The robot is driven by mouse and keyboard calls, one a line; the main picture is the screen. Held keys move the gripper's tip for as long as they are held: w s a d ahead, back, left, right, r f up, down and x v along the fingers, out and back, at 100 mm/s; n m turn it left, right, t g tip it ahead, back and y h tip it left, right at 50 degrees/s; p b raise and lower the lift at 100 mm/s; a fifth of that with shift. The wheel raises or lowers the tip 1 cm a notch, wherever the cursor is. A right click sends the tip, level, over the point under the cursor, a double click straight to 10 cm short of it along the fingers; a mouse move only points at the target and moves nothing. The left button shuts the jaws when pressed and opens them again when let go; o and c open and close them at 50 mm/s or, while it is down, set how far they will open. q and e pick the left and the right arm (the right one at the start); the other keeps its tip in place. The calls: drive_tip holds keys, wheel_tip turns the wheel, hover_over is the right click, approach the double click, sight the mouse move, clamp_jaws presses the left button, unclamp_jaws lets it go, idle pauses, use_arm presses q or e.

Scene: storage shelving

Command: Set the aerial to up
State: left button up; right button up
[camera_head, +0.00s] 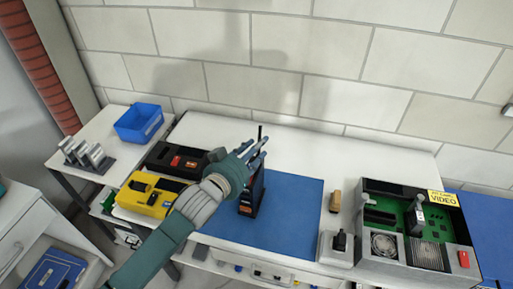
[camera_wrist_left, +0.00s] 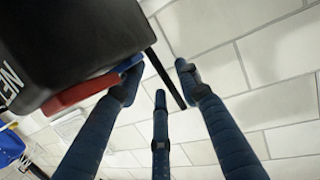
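A black upright device (camera_head: 251,199) with an orange patch low on its front stands on the blue mat (camera_head: 292,208). Its thin black aerial (camera_head: 260,131) points up in the head view, just beyond my left gripper (camera_head: 258,151). In the left wrist view, the device (camera_wrist_left: 75,35) fills the upper left, with a red part on its lower edge. The aerial (camera_wrist_left: 167,79) runs between the spread fingers of my left gripper (camera_wrist_left: 157,82); I cannot tell whether any finger touches it. The hand hides part of the device. My right gripper is not in view.
A yellow device (camera_head: 148,197) and a black one (camera_head: 172,160) lie left of the mat. A blue bin (camera_head: 138,122) stands on the side table. An open grey case with a green board (camera_head: 418,228) stands at right. The mat's right half is clear.

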use_arm(q)
drive_tip(key=v, duration=1.2)
